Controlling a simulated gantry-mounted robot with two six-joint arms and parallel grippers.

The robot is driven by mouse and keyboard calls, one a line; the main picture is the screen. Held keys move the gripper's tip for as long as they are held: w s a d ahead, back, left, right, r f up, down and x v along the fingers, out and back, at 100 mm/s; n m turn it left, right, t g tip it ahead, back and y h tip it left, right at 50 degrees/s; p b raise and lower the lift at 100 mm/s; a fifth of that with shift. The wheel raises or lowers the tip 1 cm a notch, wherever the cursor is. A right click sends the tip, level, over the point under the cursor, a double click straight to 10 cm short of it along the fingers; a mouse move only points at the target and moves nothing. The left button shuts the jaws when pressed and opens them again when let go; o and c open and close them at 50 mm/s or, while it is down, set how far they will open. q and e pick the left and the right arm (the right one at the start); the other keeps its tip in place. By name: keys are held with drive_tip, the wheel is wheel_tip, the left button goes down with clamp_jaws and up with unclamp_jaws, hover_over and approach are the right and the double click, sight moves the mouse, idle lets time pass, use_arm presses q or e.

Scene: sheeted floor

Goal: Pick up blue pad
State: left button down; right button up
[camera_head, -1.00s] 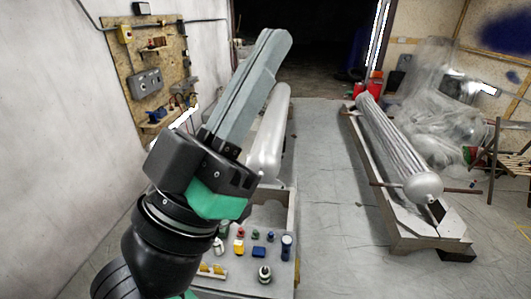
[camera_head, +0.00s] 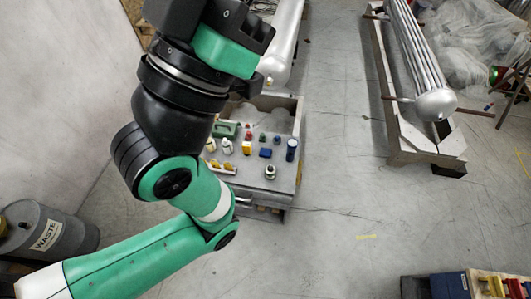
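The blue pad (camera_head: 265,153) looks like a small flat blue piece. It lies on the grey top of a workbench (camera_head: 262,190), just right of a yellow block (camera_head: 247,148). My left arm comes in from the lower left and rises across the picture. The body of my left gripper (camera_head: 228,40) is at the top edge, above and left of the pad and well apart from it. Its fingers are cut off by the picture edge, so I cannot see whether they are open or shut. My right gripper is not in view.
A waste bin (camera_head: 47,232) stands at left. A long metal roll (camera_head: 418,60) lies on a stand at right. The middle floor is clear.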

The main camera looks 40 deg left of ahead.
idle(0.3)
use_arm(q)
unclamp_jaws()
idle(0.4)
